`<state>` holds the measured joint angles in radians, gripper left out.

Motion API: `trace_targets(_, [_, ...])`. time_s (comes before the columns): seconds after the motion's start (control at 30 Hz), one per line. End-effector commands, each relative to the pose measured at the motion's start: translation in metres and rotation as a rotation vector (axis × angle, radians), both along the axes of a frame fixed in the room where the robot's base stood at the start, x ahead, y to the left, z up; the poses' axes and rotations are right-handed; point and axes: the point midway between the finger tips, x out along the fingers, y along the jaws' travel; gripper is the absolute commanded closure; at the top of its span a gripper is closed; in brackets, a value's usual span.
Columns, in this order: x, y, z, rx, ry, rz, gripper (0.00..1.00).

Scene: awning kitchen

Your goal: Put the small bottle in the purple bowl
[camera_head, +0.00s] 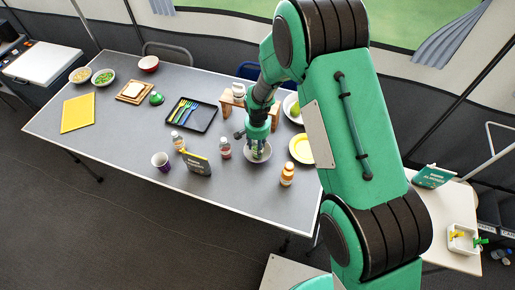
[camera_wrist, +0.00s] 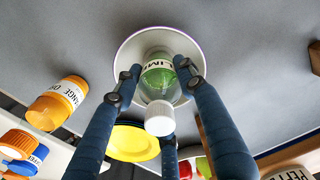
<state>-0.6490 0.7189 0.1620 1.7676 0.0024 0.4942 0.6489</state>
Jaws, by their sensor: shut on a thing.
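My gripper (camera_head: 258,140) has its dark fingers closed around a small bottle (camera_wrist: 158,78) with a white cap, green contents and a label reading "LIME". In the wrist view, my gripper (camera_wrist: 157,82) has fingers on both sides of the bottle, and the cap points toward the camera. The bowl, pale with a thin purple rim (camera_wrist: 122,62), lies directly behind the bottle. In the head view the bowl (camera_head: 268,157) is right under my gripper. I cannot tell whether the bottle touches the bowl's bottom.
An orange bottle (camera_head: 287,174) stands to the bowl's right front, and a yellow plate (camera_head: 301,149) to its right. Another small bottle (camera_head: 224,149) and a dark box (camera_head: 196,164) stand left. A black tray with cutlery (camera_head: 205,124) lies farther left. The grey table is clear in front.

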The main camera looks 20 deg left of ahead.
Motion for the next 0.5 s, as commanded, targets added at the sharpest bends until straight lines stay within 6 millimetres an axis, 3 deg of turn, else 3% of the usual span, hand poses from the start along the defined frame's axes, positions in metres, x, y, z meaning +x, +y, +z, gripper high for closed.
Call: trace_targets(0.5, [0.0002,0.0002,-0.0088,0.000,0.000,0.000,0.93])
